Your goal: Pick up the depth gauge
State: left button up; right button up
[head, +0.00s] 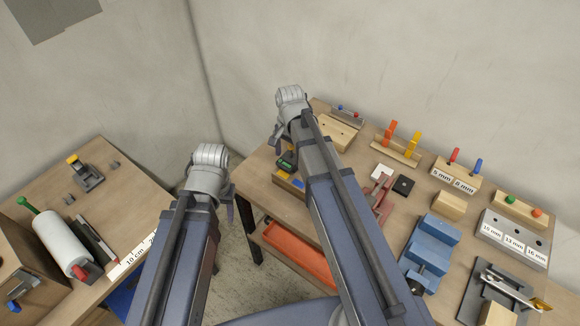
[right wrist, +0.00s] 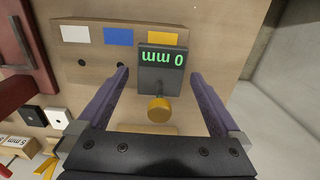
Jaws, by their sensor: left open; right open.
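The depth gauge (right wrist: 163,68) is a dark grey box with a green "0 mm" display and a round yellow knob. It shows upside down in the right wrist view, at the yellow-marked end of a wooden block (right wrist: 93,62). In the head view the gauge (head: 286,160) sits just below my right gripper (head: 276,138). That gripper is open, and its purple fingers (right wrist: 160,82) lie on either side of the gauge in the wrist view. My left gripper (head: 228,208) is open and empty, left of the right-hand bench.
A second table (head: 110,205) with a white roll stands left. Walls close in behind.

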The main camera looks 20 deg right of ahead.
notch_tip(320, 180, down, 2)
jog(key=shift+b, duration=0.5)
jog(key=shift+r, duration=0.1)
jog(key=c, duration=1.6)
